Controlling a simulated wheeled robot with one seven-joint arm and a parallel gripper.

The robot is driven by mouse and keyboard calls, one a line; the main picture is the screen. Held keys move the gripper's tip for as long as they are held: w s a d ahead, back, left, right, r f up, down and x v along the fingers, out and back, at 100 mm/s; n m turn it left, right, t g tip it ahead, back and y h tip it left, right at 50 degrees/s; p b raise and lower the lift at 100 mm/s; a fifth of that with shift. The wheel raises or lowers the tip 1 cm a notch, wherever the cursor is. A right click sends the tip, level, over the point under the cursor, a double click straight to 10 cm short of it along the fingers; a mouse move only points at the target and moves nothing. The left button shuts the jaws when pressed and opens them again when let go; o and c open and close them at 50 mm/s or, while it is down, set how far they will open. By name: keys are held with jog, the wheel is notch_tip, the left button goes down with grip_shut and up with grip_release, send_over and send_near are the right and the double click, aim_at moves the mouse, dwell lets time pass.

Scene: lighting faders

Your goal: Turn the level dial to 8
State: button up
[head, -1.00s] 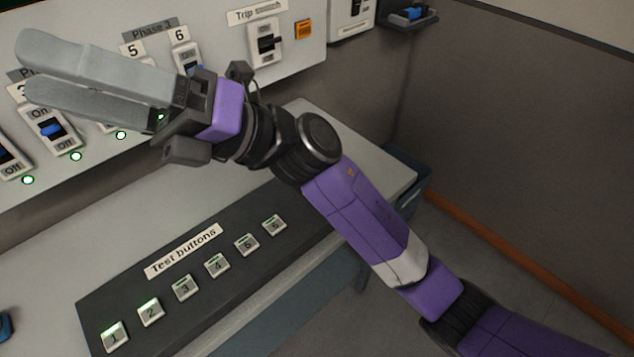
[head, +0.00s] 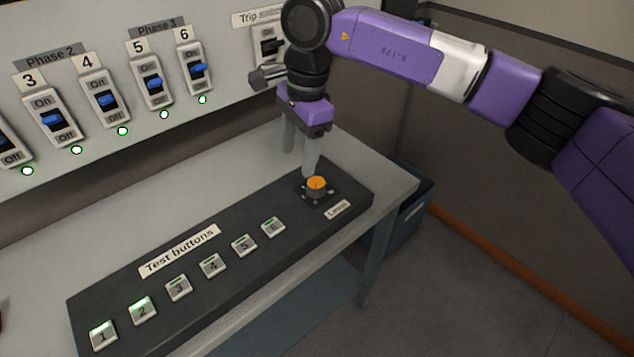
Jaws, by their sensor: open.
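The level dial (head: 316,185) is a small orange-topped knob on a dark base near the right end of the black test panel (head: 225,235). A white "Level" label (head: 337,209) lies in front of it. Its scale marks are too small to read. My gripper (head: 299,165) points down, open and empty, with its grey fingers just behind and to the left of the dial. The nearer fingertip is close to the dial's upper left edge; I cannot tell whether it touches.
Several numbered test buttons (head: 212,265) run along the black panel left of the dial. Above, a wall panel holds blue switches (head: 107,100) with green lights. The trip switch (head: 268,45) is partly hidden by my arm. The grey bench (head: 120,220) is otherwise clear.

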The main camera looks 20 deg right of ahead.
aim_at(316, 182)
jog(key=d, duration=0.1)
jog(key=d+h, duration=0.1)
jog(key=d+n, duration=0.1)
jog(key=shift+s+d+f+g, duration=0.25)
jog(key=shift+s+g, duration=0.05)
jog(key=shift+s+f, duration=0.1)
jog(key=shift+s, duration=0.05)
jog(key=shift+f, duration=3.8)
grip_shut()
